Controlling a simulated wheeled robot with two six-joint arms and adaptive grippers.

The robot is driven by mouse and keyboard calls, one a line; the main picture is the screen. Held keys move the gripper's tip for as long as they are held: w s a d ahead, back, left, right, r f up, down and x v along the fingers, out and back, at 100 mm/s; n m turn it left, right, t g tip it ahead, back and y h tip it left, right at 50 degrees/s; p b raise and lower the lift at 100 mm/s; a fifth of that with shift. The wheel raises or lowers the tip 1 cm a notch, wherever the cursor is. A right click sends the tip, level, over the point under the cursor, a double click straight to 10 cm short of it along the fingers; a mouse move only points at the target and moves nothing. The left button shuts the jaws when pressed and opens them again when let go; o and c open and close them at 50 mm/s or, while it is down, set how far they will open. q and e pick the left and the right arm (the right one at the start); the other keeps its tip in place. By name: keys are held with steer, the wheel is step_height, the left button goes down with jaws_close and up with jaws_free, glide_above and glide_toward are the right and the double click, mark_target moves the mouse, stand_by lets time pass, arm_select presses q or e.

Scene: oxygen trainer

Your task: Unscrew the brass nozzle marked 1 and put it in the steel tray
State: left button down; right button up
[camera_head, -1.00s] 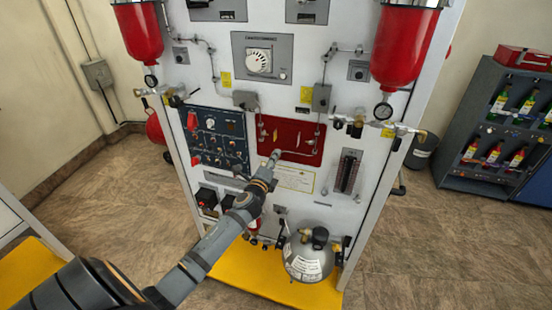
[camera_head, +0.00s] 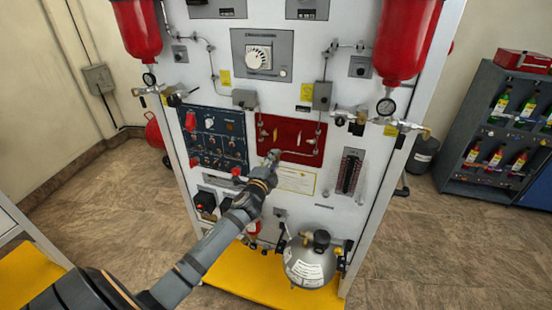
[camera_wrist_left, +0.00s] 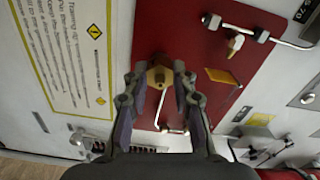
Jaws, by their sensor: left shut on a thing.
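My left gripper (camera_head: 272,157) reaches the lower part of the red panel (camera_head: 300,151) on the white trainer. In the left wrist view its two fingers (camera_wrist_left: 156,88) are closed on a brass nozzle (camera_wrist_left: 158,76) at their tips, against the red panel (camera_wrist_left: 200,90). No number can be read on this nozzle. A second brass fitting (camera_wrist_left: 235,45) sits on the panel at the upper right, apart from the fingers. In the head view the gripper hides the held nozzle. The steel tray and my right gripper are not in view.
A thin metal pipe (camera_wrist_left: 163,115) bends on the panel near the fingers. A printed label (camera_wrist_left: 65,45) is beside the panel. Red cylinders (camera_head: 405,40), a flowmeter block (camera_head: 349,172) and a grey tank (camera_head: 306,264) stick out from the trainer. A bottle rack (camera_head: 500,135) stands at the right.

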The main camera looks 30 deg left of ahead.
arm_select(q)
steer(key=shift+f+n+b, duration=0.25)
steer(key=shift+n+b, duration=0.55)
steer(key=shift+n, duration=0.4)
steer(key=shift+r+n, duration=0.15)
steer(key=shift+n, duration=0.25)
steer(key=shift+n+b, duration=0.8)
steer(key=shift+n, duration=0.8)
